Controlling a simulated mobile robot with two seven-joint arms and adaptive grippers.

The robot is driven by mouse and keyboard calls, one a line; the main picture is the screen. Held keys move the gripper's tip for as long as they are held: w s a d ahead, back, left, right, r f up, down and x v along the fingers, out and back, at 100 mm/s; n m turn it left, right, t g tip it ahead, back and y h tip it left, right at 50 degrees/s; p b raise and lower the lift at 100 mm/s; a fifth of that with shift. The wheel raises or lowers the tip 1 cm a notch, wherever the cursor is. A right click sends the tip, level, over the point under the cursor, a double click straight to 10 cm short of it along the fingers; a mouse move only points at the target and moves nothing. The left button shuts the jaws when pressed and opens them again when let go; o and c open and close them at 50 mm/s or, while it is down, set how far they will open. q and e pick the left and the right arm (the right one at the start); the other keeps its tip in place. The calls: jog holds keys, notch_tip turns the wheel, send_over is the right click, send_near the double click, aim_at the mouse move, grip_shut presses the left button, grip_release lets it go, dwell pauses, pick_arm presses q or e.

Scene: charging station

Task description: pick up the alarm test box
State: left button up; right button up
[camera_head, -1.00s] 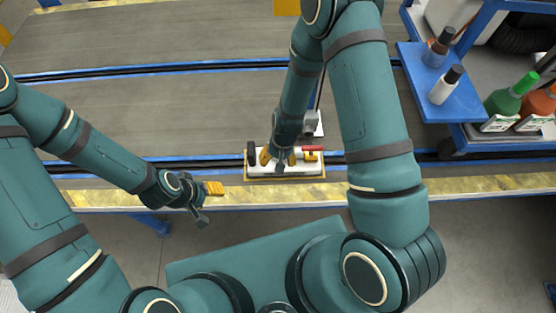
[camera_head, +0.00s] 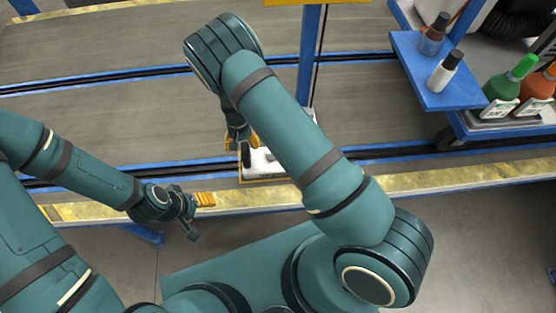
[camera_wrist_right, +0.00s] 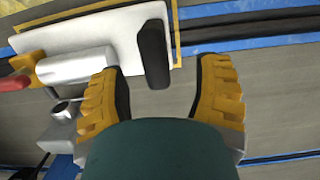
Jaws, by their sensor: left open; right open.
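A white flat plate (camera_head: 263,163) lies at the near edge of the bench. A dark upright block (camera_head: 245,155) stands at its left end. I cannot tell for sure whether this block or the whole white unit is the alarm test box. In the right wrist view the dark block (camera_wrist_right: 153,54) lies between the two yellow-padded fingers of my open right gripper (camera_wrist_right: 161,72), with gaps on both sides. In the head view my right gripper (camera_head: 241,138) is partly hidden by its arm. My left gripper (camera_head: 199,215) is open and empty in front of the bench edge.
A silver cylinder (camera_wrist_right: 76,66) with a red end sits by the white plate (camera_wrist_right: 100,32). A blue post (camera_head: 309,60) rises behind it. A blue shelf (camera_head: 440,85) with bottles stands at the right. The grey bench (camera_head: 110,110) at left is clear.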

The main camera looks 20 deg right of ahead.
aim_at(259, 163)
jog(key=shift+s+d+f+b, duration=0.1)
jog(key=shift+s+f+b, duration=0.1)
jog(key=shift+f, duration=0.8)
jog(key=shift+s+f+b, duration=0.1)
jog(key=shift+f+b, duration=0.15)
jog(key=shift+f, duration=0.7)
jog(key=shift+s+d+f+b, duration=0.1)
jog(key=shift+f+b, duration=0.1)
jog(key=shift+f, duration=0.8)
grip_shut()
